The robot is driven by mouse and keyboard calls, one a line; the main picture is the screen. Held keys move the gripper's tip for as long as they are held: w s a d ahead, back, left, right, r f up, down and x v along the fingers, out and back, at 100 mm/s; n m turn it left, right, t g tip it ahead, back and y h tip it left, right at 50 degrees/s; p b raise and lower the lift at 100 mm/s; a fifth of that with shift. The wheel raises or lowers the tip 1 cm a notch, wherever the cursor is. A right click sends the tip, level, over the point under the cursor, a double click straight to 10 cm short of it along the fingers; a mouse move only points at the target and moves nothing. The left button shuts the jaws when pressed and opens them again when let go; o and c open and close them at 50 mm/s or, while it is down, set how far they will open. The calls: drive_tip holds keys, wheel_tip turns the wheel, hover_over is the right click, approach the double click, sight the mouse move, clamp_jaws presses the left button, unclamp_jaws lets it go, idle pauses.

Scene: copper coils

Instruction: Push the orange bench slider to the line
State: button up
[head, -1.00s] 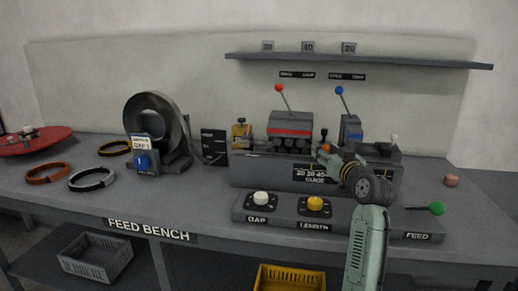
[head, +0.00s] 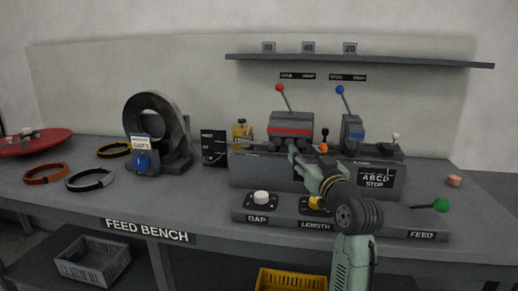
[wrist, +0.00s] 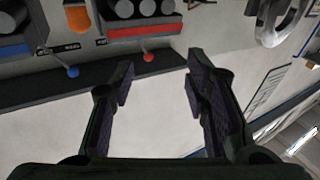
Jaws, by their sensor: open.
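The orange slider knob (head: 323,148) stands on the grey bench fixture, between the red-striped block and the blue-striped block. It also shows in the wrist view (wrist: 78,17), at the upper left. My gripper (head: 292,147) is in front of the red-striped block (head: 290,128), to the left of the orange knob in the head view. In the wrist view my gripper (wrist: 158,75) has its two fingers wide apart with nothing between them. The knob is outside the fingers there. I cannot make out the line; my arm hides part of the fixture's front.
Red (head: 279,87) and blue (head: 340,90) ball levers rise behind the fixture. White (head: 261,197) and yellow (head: 315,203) knobs and a green feed lever (head: 441,205) are in front. A coil stand (head: 157,125) and loose rings are at left, on a partly clear bench.

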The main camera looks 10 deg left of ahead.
drive_tip(key=s+a+r+n+y, duration=0.1)
drive_tip(key=s+a+r+y, duration=0.2)
drive_tip(key=a, duration=0.8)
drive_tip(key=s, duration=0.2)
drive_tip(key=shift+s+n+t, duration=0.3)
drive_tip(key=shift+s+n, duration=0.1)
drive_tip(key=shift+c, duration=0.2)
